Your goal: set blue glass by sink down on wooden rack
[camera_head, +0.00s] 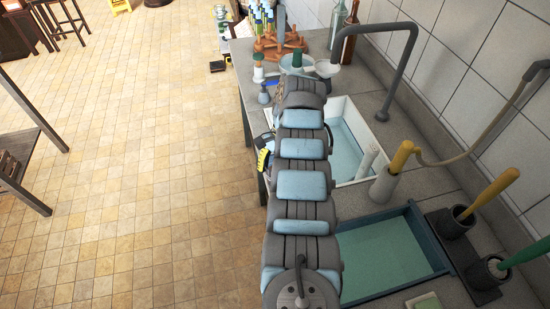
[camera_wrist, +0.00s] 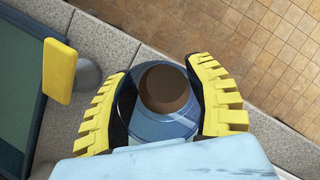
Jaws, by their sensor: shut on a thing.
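In the head view one yellow finger of my gripper (camera_head: 264,158) shows at the counter's left edge, beside the sink (camera_head: 378,134); my arm hides most of the glass. The rack is not in the wrist view.
A grey faucet (camera_head: 400,72) arches over the water-filled sink. A yellow-handled tool in a grey holder (camera_head: 384,186) and a green tray with a blue rim (camera_head: 443,238) lie to the right. Funnels and small bottles crowd the counter before the rack. Tiled floor (camera_head: 140,160) lies left.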

